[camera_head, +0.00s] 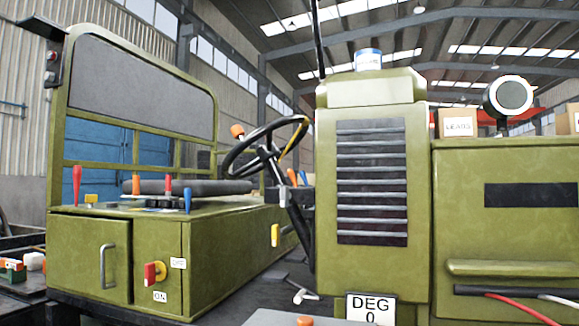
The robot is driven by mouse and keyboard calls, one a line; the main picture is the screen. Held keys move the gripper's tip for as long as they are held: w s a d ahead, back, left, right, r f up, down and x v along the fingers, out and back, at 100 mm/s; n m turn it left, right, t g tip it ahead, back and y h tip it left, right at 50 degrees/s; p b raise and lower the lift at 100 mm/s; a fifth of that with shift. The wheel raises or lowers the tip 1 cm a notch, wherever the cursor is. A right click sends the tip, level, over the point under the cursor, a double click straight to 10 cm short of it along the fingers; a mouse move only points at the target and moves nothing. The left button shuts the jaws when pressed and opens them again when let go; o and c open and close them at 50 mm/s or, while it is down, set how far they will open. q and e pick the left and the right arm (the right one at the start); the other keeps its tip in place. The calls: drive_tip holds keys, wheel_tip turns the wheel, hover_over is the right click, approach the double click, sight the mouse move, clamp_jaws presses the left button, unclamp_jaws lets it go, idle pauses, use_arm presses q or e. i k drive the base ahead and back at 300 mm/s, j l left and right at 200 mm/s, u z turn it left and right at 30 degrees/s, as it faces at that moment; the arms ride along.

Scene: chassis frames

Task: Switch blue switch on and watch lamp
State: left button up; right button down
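A blue-handled lever (187,200) stands upright at the front right edge of the olive chassis deck. Another small blue handle (303,177) shows near the steering column. I cannot tell which of these, if either, is the blue switch. A round lamp (513,95) with a dark housing and pale face is on top of the right-hand olive body. I cannot tell whether it is lit. A red and yellow rotary switch (154,272) is on the lower cabinet front, between an OFF label (178,263) and an ON label (160,296). Neither of my grippers shows.
Red levers (77,184) share the deck with the blue one. A black steering wheel (232,160) stands mid-view beside the grilled olive column (372,265). A "DEG 0" sign (371,309) is at its foot. Red and white cables (520,308) lie at lower right.

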sight(302, 172)
drive_tip(key=i+j, duration=0.1)
drive_tip(key=j, duration=0.3)
drive_tip(key=i+j, duration=0.1)
drive_tip(key=j, duration=0.3)
drive_tip(key=i+j, duration=0.15)
drive_tip(key=j, duration=0.2)
drive_tip(key=i+j, duration=0.1)
drive_tip(key=j, duration=0.3)
drive_tip(key=i+j, duration=0.1)
drive_tip(key=j, duration=0.3)
